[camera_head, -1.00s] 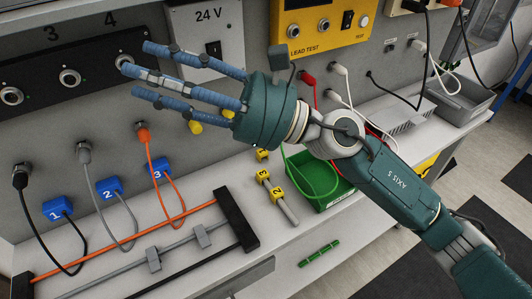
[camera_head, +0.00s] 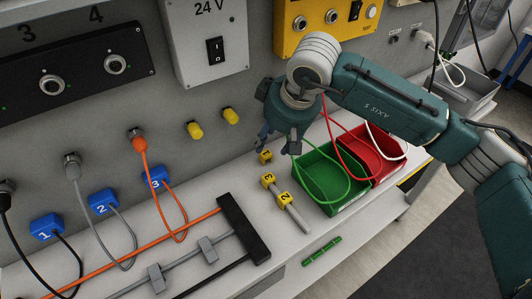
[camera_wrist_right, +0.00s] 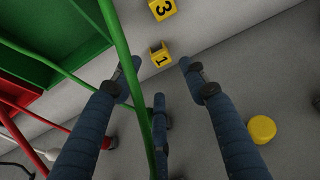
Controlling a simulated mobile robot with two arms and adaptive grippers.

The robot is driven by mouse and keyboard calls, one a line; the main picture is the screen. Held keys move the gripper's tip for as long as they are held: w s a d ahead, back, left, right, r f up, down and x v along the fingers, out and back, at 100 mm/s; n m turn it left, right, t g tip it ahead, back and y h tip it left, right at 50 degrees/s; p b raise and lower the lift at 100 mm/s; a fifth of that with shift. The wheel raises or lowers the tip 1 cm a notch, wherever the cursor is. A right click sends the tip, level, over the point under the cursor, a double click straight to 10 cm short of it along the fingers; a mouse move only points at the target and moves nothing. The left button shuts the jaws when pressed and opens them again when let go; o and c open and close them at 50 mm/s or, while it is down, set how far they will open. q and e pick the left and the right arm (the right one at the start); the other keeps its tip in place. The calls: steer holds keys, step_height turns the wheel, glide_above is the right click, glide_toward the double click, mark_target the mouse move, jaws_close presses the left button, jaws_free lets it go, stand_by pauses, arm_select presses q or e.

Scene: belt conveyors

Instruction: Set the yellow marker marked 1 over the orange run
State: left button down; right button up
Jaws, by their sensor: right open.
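The yellow marker marked 1 (camera_head: 265,157) stands on the grey bench near the back panel. It also shows in the right wrist view (camera_wrist_right: 159,56), between and just beyond my fingertips. My right gripper (camera_head: 277,143) points down above it, open and empty, with its fingers spread in the wrist view (camera_wrist_right: 160,74). I see no contact with the marker. The orange run (camera_head: 130,251) is a straight orange line along the bench, ending at a black end bar (camera_head: 243,229). The markers 3 (camera_head: 268,179) and 2 (camera_head: 284,199) sit on a grey rod. My left gripper is not in view.
A green bin (camera_head: 328,180) and a red bin (camera_head: 378,152) stand right of the marker. A green cable (camera_wrist_right: 128,70) crosses close by a finger. Yellow knobs (camera_head: 231,116) project from the panel. Grey and black runs lie in front of the orange one.

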mark_target(266, 153)
steer(key=shift+w+a+f, duration=0.1)
steer(key=shift+w+f, duration=0.05)
steer(key=shift+f, duration=0.25)
steer(key=p+x, duration=0.2)
steer(key=x, duration=0.2)
steer(key=shift+a+f, duration=0.25)
steer(key=shift+f, duration=0.15)
steer(key=shift+w+f, duration=0.1)
steer(key=shift+f, duration=0.1)
steer(key=c, duration=0.8)
steer(key=shift+c, duration=0.2)
steer(key=shift+r, duration=0.15)
